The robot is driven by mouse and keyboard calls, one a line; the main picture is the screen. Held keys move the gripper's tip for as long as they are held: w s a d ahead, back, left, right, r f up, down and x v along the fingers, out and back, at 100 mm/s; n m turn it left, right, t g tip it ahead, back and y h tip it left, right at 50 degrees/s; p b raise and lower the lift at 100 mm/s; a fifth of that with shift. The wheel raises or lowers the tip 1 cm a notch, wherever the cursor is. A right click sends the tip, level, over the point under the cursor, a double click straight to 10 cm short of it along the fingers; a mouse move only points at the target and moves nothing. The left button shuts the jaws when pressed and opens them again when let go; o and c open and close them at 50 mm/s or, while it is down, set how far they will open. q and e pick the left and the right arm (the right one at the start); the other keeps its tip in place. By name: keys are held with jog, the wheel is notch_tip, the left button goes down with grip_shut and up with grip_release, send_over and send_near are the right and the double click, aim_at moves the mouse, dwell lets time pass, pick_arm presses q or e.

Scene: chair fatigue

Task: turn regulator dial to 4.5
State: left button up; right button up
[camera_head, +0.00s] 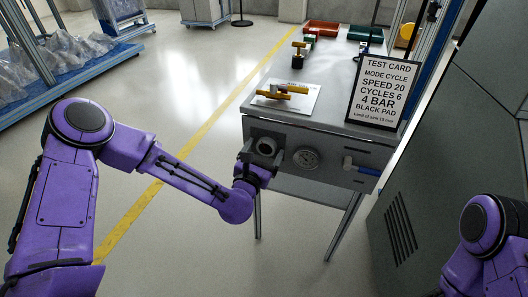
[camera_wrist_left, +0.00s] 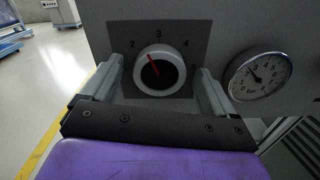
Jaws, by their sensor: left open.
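The regulator dial (camera_wrist_left: 159,71) is a round light-rimmed knob with a dark face and a red pointer on the grey bench front. In the left wrist view its pointer aims up and left, between the 2 and the 3. The dial also shows in the head view (camera_head: 266,146). My left gripper (camera_wrist_left: 152,85) is open, with one finger on each side of the dial; I cannot tell whether they touch it. The pressure gauge (camera_wrist_left: 257,76), right of the dial, has its needle up and left; it also shows in the head view (camera_head: 305,158). My right gripper is out of view.
A test card (camera_head: 380,91) reading "4 BAR" stands on the bench top (camera_head: 333,92). A white plate with brass parts (camera_head: 284,92) lies behind the dial. A blue-handled valve (camera_head: 359,168) is right of the gauge. A grey cabinet (camera_head: 440,150) stands at right.

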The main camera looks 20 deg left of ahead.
pick_arm(q)
jog(key=c, duration=1.1)
jog(key=shift+o, duration=0.2)
jog(key=shift+m, duration=0.3)
jog(key=m, duration=0.3)
jog(key=shift+d+m, duration=0.1)
jog(key=shift+m, duration=0.3)
jog(key=m, duration=0.4)
jog(key=shift+m, duration=0.3)
jog(key=m, duration=0.4)
jog(key=shift+f, duration=0.1)
jog(key=m, duration=0.4)
jog(key=shift+f+m, duration=0.1)
jog(key=shift+m, duration=0.2)
